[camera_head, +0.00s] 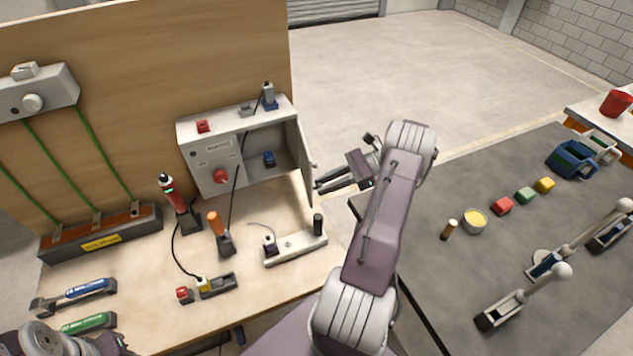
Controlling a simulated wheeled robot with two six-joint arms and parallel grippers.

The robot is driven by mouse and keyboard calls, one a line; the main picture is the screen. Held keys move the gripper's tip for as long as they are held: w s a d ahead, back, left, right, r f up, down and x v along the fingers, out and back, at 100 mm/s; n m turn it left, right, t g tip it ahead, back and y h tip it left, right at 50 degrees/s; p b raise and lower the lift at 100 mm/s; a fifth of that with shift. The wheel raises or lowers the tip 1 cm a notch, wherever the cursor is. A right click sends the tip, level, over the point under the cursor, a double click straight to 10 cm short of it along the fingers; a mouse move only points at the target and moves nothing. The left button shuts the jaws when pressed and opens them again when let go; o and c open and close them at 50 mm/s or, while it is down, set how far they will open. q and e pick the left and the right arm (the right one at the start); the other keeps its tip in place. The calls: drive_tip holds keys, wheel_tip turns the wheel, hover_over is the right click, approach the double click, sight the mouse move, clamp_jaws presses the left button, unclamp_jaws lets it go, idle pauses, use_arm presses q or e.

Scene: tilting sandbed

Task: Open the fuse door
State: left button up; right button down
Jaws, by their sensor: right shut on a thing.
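The grey fuse box (209,166) stands on the wooden bench against the plywood board. Its fuse door (305,160) is hinged on the right side and stands swung open, seen nearly edge-on. The open compartment behind it shows a blue fuse-like part (268,159). My right gripper (319,186) reaches in from the right and is shut at the outer side of the door, by its handle; the exact grip is small and partly hidden. Part of my left arm and gripper (112,345) shows at the bottom left corner; its fingers are not clear.
On the bench stand a red-and-black tool (178,200), an orange-handled tool (217,227), and a grey block (294,247) with a black post. A dark table (440,285) on the right holds coloured blocks, a yellow cup and levers. Floor behind is clear.

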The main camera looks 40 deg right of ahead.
drive_tip(key=shift+d, duration=0.15)
idle(0.3)
drive_tip(key=c, duration=1.3)
unclamp_jaws()
drive_tip(key=shift+o, duration=0.2)
drive_tip(key=p+v, duration=0.2)
drive_tip(key=v, duration=0.7)
drive_tip(key=shift+w, duration=0.1)
